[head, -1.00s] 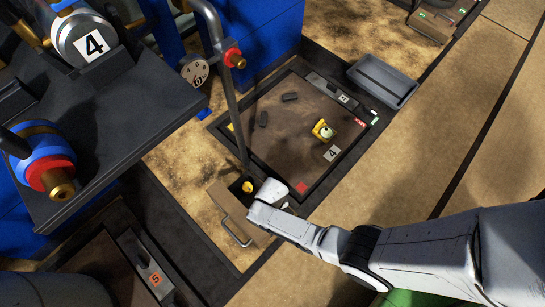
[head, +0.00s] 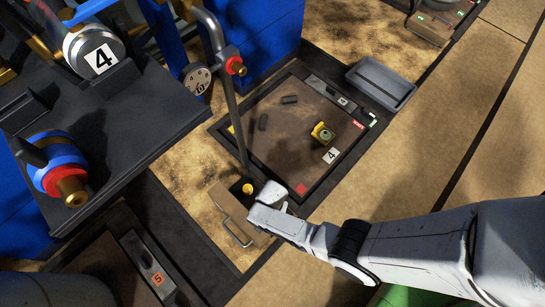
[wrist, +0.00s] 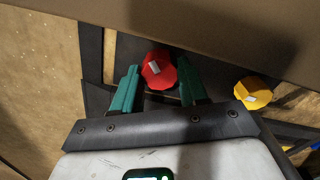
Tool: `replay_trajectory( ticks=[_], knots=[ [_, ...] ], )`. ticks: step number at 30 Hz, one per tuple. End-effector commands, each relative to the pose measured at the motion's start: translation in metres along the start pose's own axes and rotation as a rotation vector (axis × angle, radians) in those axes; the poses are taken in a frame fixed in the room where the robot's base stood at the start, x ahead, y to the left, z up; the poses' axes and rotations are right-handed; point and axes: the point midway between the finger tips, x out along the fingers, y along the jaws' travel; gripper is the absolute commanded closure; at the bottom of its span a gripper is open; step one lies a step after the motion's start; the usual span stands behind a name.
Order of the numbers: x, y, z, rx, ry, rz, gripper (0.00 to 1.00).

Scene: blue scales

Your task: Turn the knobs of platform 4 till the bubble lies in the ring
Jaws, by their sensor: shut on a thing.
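Platform 4 (head: 283,140) is a brown, dark-rimmed square plate with a "4" label, in the middle of the head view. A yellow bubble level with a green face (head: 323,134) sits on it; the bubble and ring are too small to place. In the wrist view my gripper (wrist: 158,67) has its green fingers on either side of a red knob (wrist: 158,77) and is shut on it. A yellow knob (wrist: 253,92) stands to the right, clear of the fingers; a yellow knob (head: 248,188) shows beside my wrist in the head view. The red knob is hidden there.
A brown box with a handle (head: 232,216) stands by my wrist. A dark bench (head: 105,110) fills the upper left.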

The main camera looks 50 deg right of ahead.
Motion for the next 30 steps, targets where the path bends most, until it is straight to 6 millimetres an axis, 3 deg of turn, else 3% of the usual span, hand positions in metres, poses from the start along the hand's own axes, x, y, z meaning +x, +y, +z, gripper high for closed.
replay_trajectory(
  ticks=[16, 17, 24, 30],
  knots=[
    [0.0009, 0.0009, 0.0009, 0.028, -0.002, 0.002, 0.87],
    [0.0009, 0.0009, 0.0009, 0.028, -0.002, 0.002, 0.56],
    [0.0005, 0.0005, 0.0005, 0.028, -0.001, 0.001, 0.33],
    [0.0003, 0.0002, 0.0002, 0.028, -0.001, 0.0, 0.31]
  ],
)
